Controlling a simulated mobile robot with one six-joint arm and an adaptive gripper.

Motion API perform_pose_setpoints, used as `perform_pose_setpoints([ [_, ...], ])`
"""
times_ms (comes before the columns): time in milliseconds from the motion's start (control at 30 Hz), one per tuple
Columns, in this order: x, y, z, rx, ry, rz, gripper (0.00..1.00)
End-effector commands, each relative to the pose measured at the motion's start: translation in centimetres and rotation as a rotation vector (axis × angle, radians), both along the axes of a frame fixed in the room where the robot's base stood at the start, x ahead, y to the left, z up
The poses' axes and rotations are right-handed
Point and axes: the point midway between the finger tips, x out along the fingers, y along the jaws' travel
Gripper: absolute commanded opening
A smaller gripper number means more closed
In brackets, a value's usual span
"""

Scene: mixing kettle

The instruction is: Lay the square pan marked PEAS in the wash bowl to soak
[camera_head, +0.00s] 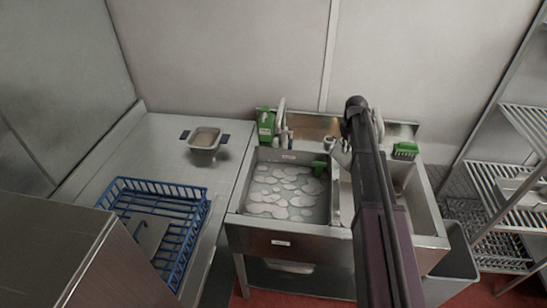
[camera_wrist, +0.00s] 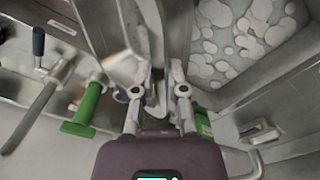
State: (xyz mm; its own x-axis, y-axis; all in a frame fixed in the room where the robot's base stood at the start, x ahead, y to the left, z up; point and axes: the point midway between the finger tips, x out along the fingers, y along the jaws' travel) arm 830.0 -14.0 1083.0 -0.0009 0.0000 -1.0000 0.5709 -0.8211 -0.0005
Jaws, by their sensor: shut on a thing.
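The left sink basin, the wash bowl (camera_head: 334,215), holds water with pale suds patches; it also shows at the upper right of the wrist view (camera_wrist: 285,72). My gripper (camera_wrist: 158,100) is over the sink, beside the suds-filled basin. Its fingers are shut on a grey metal thing (camera_wrist: 122,45), seen nearly edge-on. My arm hides most of it in the head view, so I cannot tell its full shape or read any mark. No PEAS label is legible.
A blue wire rack (camera_head: 150,190) stands on the left counter. A green bottle (camera_head: 265,126) stands behind the wash bowl, and a green brush (camera_head: 318,166) is at its right side. Another green brush (camera_head: 405,150) is at the back right. Wire shelves (camera_head: 495,180) stand at the right.

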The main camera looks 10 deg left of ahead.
Motion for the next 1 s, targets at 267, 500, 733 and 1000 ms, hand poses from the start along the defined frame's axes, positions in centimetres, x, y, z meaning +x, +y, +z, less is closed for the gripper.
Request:
perform_pose_setpoints([
  [267,0.0,0.0,0.0,0.000,0.000,0.000,0.00],
  [500,0.0,0.2,0.0,-0.002,-0.002,0.002,0.00],
  [733,-0.3,2.1,-0.7,-0.034,-0.024,0.010,0.00],
  [1000,-1.1,7.4,-2.1,-0.138,-0.100,0.027,0.00],
])
